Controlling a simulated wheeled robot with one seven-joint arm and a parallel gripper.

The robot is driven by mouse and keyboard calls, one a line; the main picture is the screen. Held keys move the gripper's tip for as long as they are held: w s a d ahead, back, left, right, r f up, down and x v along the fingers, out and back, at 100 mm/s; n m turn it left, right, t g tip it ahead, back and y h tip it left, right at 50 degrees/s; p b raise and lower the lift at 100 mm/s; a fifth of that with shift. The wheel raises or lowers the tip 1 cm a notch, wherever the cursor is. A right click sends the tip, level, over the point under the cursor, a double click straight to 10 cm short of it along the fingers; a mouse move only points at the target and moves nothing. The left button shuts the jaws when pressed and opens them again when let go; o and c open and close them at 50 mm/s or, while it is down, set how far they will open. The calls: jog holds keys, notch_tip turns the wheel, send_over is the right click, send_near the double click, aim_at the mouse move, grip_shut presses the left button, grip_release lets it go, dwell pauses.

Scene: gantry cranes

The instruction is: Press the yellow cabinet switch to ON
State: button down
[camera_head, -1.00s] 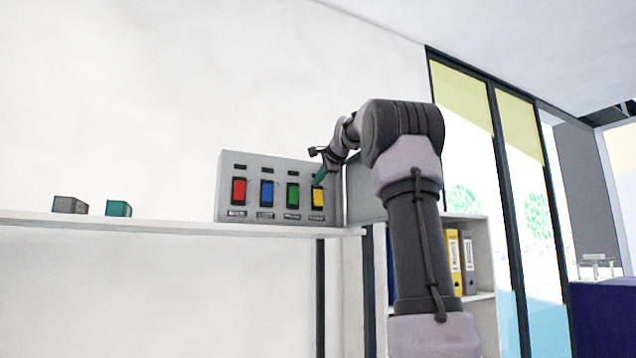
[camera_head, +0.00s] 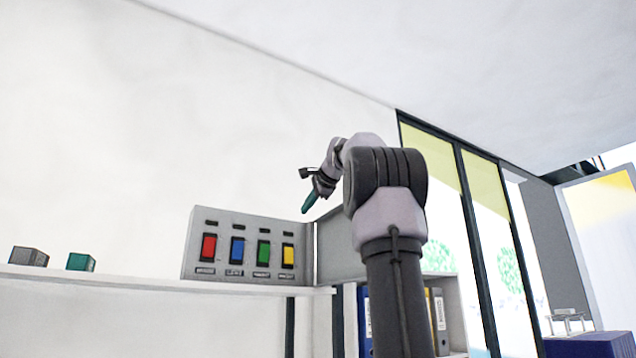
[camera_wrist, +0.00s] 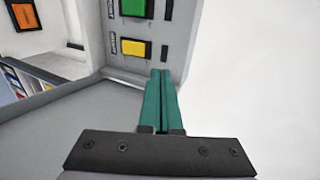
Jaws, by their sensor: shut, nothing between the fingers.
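The grey switch cabinet (camera_head: 222,268) stands on a white shelf with red, blue, green and yellow rocker switches in a row. The yellow switch (camera_head: 288,256) is the rightmost; it also shows in the wrist view (camera_wrist: 136,47), just left of and beyond my fingertips. My gripper (camera_head: 309,203) is above and to the right of the cabinet, apart from it in the head view. Its teal fingers (camera_wrist: 161,90) are closed together with nothing between them. I cannot tell which way the yellow switch is set.
The cabinet's open grey door (camera_head: 340,245) stands at its right side. A grey block (camera_head: 29,257) and a teal block (camera_head: 81,262) lie on the shelf (camera_head: 130,284) at left. Binders (camera_head: 438,322) stand in a lower shelf behind my arm. Air above the cabinet is free.

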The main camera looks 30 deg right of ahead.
jog(key=s+r, duration=0.6)
jog(key=s, duration=0.1)
jog(key=shift+d, duration=0.1)
dwell(0.4)
jog(key=s+a+f+n+g, duration=0.2)
jog(key=s+a+f+n, duration=0.2)
jog(key=f, duration=1.2)
jog(key=s+a+f+n+g+y, duration=0.1)
jog(key=s+a+f+n, duration=0.4)
jog(key=f, duration=1.1)
jog(key=s+a+f+n+g, duration=0.3)
jog(key=s+a+f, duration=0.6)
jog(key=f, duration=0.8)
jog(key=s+n, duration=0.1)
jog(key=s, duration=0.2)
jog(key=shift+s+a+n+y, duration=0.15)
jog(key=shift+n+y, duration=0.15)
